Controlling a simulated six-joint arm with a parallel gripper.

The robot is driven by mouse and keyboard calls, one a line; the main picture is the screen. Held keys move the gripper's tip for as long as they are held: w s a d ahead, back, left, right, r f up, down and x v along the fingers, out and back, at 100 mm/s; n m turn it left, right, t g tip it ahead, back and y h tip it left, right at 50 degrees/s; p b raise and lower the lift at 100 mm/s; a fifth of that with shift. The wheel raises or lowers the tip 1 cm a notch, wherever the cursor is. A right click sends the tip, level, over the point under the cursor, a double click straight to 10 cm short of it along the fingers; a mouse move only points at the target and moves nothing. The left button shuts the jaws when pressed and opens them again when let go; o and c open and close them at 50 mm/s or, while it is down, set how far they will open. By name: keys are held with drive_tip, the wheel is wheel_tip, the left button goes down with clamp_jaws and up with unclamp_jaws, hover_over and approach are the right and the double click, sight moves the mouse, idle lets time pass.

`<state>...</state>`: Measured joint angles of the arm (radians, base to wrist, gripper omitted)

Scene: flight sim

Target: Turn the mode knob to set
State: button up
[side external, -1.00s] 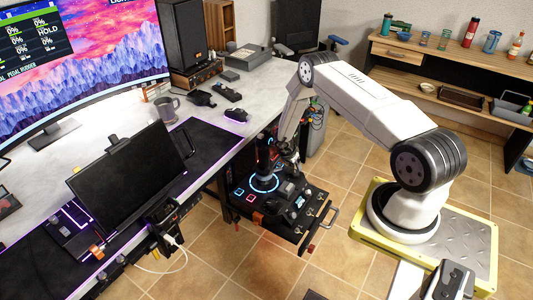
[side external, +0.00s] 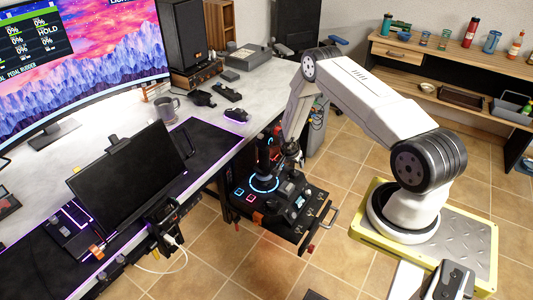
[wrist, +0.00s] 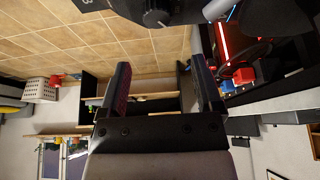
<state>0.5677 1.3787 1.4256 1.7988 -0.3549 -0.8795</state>
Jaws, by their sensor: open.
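The black joystick control unit (side external: 280,222) stands beside the desk, with a stick, a glowing blue ring and several small buttons and switches. My gripper (side external: 291,160) is just above its back right part in the side view. In the wrist view a dark round knob (wrist: 156,18) with a light mark shows at the top edge, beyond the open fingers of my gripper (wrist: 160,65). Nothing is between the fingers, and they look apart from the knob. The knob's labels are not readable, so its setting cannot be told. In the side view I cannot single the knob out.
The desk (side external: 195,115) with a keyboard tray, a tablet screen (side external: 128,176) and a mug (side external: 167,108) lies to the left. A wooden shelf (side external: 450,72) with bottles stands at the back right.

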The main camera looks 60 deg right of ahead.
sight(295, 173)
drive_tip(key=shift+s+a+f+n+t+y, duration=0.15)
drive_tip(key=shift+s+n+t, duration=0.1)
drive_tip(key=shift+n, duration=0.4)
drive_tip(key=shift+s+a+r+n+t+y, duration=0.1)
drive_tip(key=shift+s+n+t, duration=0.1)
drive_tip(key=shift+n, duration=0.5)
drive_tip(key=shift+s+a+f+n+t+y, duration=0.15)
drive_tip(key=shift+n+t, duration=0.1)
drive_tip(key=shift+n, duration=0.4)
drive_tip(key=shift+r, duration=0.1)
drive_tip(key=shift+x, duration=3.9)
clamp_jaws()
